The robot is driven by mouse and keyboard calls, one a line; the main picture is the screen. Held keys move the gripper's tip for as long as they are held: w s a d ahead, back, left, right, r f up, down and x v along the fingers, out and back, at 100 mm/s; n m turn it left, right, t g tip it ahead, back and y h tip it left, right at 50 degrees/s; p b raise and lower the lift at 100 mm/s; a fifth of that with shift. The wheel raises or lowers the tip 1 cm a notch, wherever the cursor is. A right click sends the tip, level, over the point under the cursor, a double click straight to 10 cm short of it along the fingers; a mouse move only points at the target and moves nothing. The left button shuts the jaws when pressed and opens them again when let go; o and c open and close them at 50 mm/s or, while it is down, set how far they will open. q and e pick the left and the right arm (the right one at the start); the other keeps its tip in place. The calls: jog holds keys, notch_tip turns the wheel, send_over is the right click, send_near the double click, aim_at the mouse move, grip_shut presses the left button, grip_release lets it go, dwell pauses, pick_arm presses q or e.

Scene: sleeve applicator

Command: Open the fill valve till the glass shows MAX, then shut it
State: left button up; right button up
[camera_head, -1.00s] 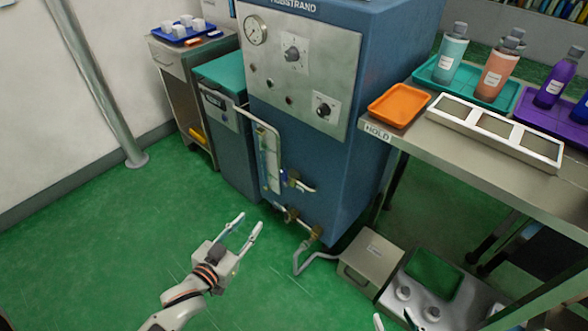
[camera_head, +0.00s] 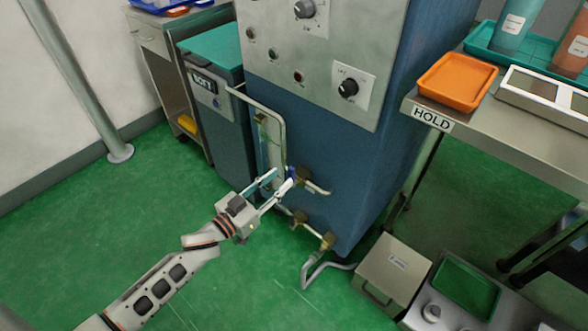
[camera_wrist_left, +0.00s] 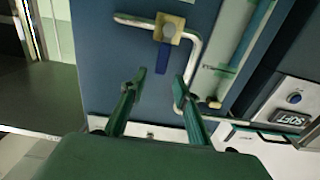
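The blue machine (camera_head: 330,140) carries a sight glass (camera_head: 270,150) behind a bent metal pipe guard; the glass also shows in the left wrist view (camera_wrist_left: 238,45). Its level and any MAX mark are too small to read. A brass valve (camera_head: 303,178) with a spout sits right of the glass. In the left wrist view its blue lever (camera_wrist_left: 162,58) hangs from the brass body (camera_wrist_left: 170,28). My left gripper (camera_head: 282,178) is open, its tips close to the lever. In the left wrist view the fingers (camera_wrist_left: 163,74) lie either side of the lever's line; contact cannot be told. My right gripper is out of view.
Lower brass fittings (camera_head: 298,218) and a grey hose (camera_head: 310,270) sit below the valve. A bin labelled SOFT (camera_head: 215,110) stands left. A bench labelled HOLD (camera_head: 432,118) with an orange tray (camera_head: 457,80) stands right. A metal box (camera_head: 393,272) stands on the floor.

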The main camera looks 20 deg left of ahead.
aim_at(290, 171)
pick_arm(q)
jog(key=x, duration=0.3)
jog(key=b+x, duration=0.1)
jog(key=shift+w+d+f, duration=0.15)
jog(key=shift+w+f, duration=0.1)
jog(key=shift+w, duration=0.1)
jog(key=shift+w+d+r, duration=0.15)
jog(key=shift+w+d, duration=0.05)
jog(key=shift+w, duration=0.45)
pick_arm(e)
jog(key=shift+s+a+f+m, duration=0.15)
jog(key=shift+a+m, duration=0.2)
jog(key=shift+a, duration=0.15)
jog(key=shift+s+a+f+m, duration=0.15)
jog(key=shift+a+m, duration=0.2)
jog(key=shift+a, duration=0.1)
pick_arm(q)
grip_shut()
